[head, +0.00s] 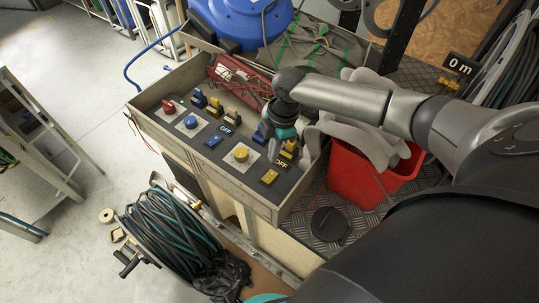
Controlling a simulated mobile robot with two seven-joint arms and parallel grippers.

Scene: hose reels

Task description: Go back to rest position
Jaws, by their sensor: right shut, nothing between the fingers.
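My right arm comes in from the right, above a red bin. My right gripper (304,146) is at the right end of the control box (135,117), close to a yellow switch (289,149) marked OFF. The gripper is shut and holds nothing. Its fingertips are partly hidden and small, so I cannot tell whether they touch the box. The box carries a red knob (168,106), a blue knob (191,122), a yellow knob (241,153) and several small switches. My left gripper is not in view.
The red bin (362,180) with grey items in it stands right of the box on dark tread plate. A hose reel (165,228) is on the left below the box. A blue drum (240,20) stands behind. Pale floor (75,115) is clear at left.

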